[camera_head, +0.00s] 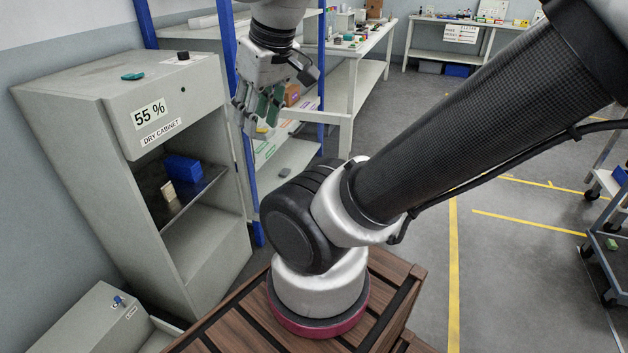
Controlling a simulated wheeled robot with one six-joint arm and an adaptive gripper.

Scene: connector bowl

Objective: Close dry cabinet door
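The grey dry cabinet (62,110) stands at the left, with "55 %" and "DRY CABINET" labels on its upper front. Its front opening is uncovered and shows a dark shelf (197,190) inside. I cannot clearly make out the door; a narrow pale strip by the opening's right edge may be part of it. My gripper (258,122) hangs from the top of the view, just right of the cabinet's upper front, fingers pointing down. Its fingers overlap greenish shapes, so I cannot tell whether they are open or touching anything.
A blue box (183,168) and a small pale block (168,191) sit on the cabinet shelf. A blue-post rack (229,50) stands close behind my gripper. A low grey box (85,320) is at lower left. Open floor (420,270) lies to the right.

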